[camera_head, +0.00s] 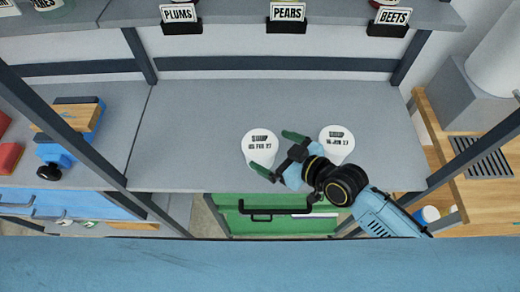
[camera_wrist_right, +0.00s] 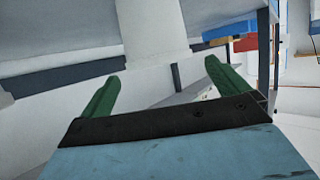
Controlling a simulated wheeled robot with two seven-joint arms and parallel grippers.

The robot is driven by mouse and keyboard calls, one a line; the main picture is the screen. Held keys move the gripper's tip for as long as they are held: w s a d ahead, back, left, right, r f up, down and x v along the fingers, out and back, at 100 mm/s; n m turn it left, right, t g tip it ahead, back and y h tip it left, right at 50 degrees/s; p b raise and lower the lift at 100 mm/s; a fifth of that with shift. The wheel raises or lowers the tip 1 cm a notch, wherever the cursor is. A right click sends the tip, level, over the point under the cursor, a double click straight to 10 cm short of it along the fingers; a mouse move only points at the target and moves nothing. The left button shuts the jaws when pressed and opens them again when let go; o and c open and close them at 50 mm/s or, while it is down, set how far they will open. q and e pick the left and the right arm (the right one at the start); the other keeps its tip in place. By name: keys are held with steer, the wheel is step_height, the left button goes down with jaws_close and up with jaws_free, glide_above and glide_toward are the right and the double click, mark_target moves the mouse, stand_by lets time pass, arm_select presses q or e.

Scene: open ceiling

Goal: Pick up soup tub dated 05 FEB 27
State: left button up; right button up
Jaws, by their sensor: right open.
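The soup tub whose lid reads 05 FEB 27 (camera_head: 260,143) stands upright on the grey worktop. A second white tub, its lid reading 16 JUN 27 (camera_head: 338,139), stands to its right. My right gripper (camera_head: 278,153) reaches in from the lower right and is open and empty. Its green fingers point at the 05 FEB 27 tub, near its right and front sides. In the right wrist view, a white tub wall (camera_wrist_right: 152,28) shows beyond and between the open fingers (camera_wrist_right: 164,86). Whether a finger touches the tub cannot be told. My left gripper is out of view.
The grey worktop (camera_head: 190,130) is clear left of the tubs. A shelf above bears labels PLUMS (camera_head: 181,14), PEARS (camera_head: 288,12) and BEETS (camera_head: 392,16). A green drawer (camera_head: 290,224) lies below the worktop's front edge. Dark posts stand at both sides.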

mark_target(263, 145)
steer(key=shift+x, duration=2.85)
steer(key=shift+f, duration=0.1)
steer(key=shift+d, duration=0.1)
steer(key=c, duration=1.1)
